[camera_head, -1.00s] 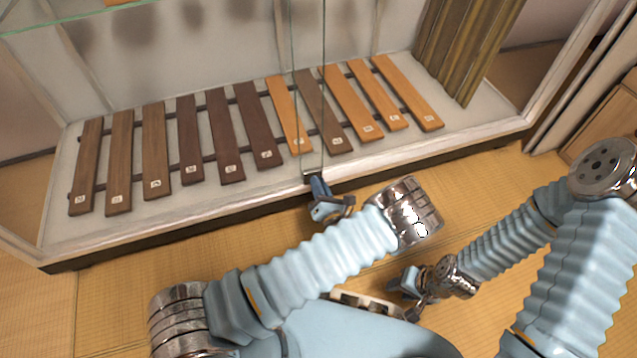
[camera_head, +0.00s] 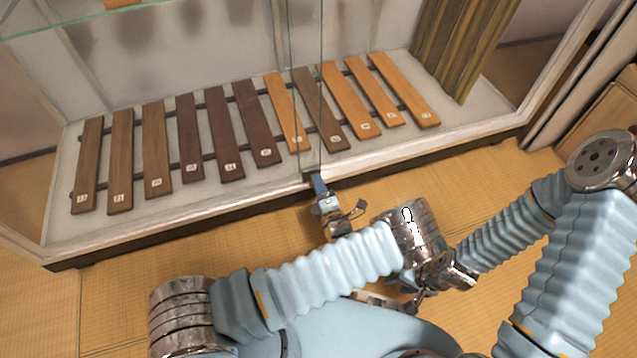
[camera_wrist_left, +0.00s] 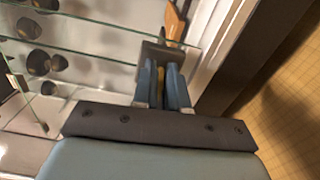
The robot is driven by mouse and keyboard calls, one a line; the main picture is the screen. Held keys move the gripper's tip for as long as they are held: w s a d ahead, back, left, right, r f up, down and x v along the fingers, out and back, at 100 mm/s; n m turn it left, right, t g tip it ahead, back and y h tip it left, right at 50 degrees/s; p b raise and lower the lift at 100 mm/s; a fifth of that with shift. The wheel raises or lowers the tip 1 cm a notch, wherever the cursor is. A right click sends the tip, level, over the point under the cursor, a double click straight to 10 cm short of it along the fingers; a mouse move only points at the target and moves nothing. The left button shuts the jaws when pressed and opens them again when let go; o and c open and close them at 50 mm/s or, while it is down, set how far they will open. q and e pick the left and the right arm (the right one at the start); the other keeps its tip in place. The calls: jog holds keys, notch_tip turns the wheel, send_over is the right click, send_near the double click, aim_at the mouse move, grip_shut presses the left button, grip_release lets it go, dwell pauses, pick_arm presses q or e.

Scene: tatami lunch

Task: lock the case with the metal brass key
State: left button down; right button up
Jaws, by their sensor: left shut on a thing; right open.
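The display case (camera_head: 200,215) is a long glass-fronted case with a white floor and dark base. A small dark lock block (camera_head: 313,177) sits at the lower edge of its glass doors; it also shows in the left wrist view (camera_wrist_left: 160,54). My left gripper (camera_head: 320,186) is at the lock, its blue fingers (camera_wrist_left: 163,80) shut on the brass key (camera_wrist_left: 160,78). Only a thin yellowish strip of the key shows between the fingers; I cannot tell how deep its tip is in the lock. My right gripper (camera_head: 414,298) is open, low and partly hidden near my left wrist.
Inside the case lies a xylophone-like row of wooden bars (camera_head: 230,130). A folded brownish-gold cloth or panel (camera_head: 465,45) stands at the case's right end. Tatami floor (camera_head: 505,180) is clear in front of the case. My two forearms are close together.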

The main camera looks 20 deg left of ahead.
pick_arm(q)
jog(key=shift+s+f+m, duration=0.1)
jog(key=shift+f+m, duration=0.05)
jog(key=shift+m, duration=0.45)
jog(key=c, duration=1.3)
grip_release()
jog(key=p+v, duration=0.1)
jog(key=v, duration=0.6)
jog(key=shift+s+d, duration=0.15)
